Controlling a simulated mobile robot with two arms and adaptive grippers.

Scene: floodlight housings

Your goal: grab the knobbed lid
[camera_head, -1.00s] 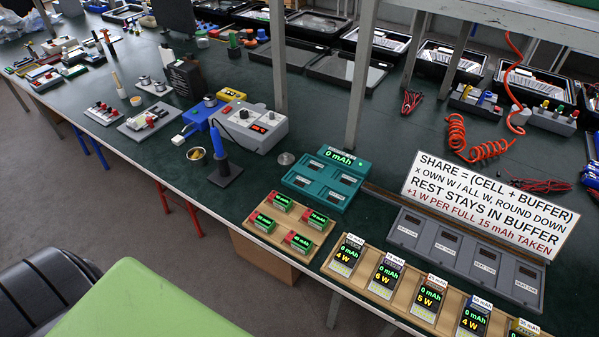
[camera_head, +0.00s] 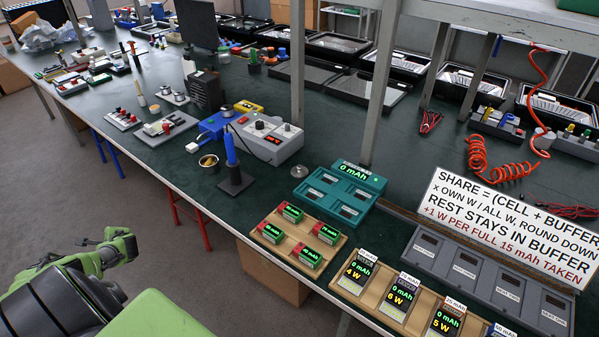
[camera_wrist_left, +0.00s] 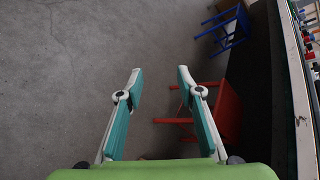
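A small round grey metal piece (camera_head: 299,171), which looks like the knobbed lid, lies on the dark green bench top in the head view. It is between the grey control box and the teal battery dock. My left gripper (camera_wrist_left: 159,76) is open and empty in the left wrist view, over the floor beside the bench. The lid does not show in that view. In the head view my green left arm is at the lower left, well away from the lid. My right gripper is not in view.
The grey control box (camera_head: 267,137), a blue soldering iron in its stand (camera_head: 234,178) and a small metal cup (camera_head: 208,161) are left of the lid. The teal dock (camera_head: 340,190) is to its right. A shelf post (camera_head: 297,70) rises behind. A red stool (camera_wrist_left: 222,110) stands below.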

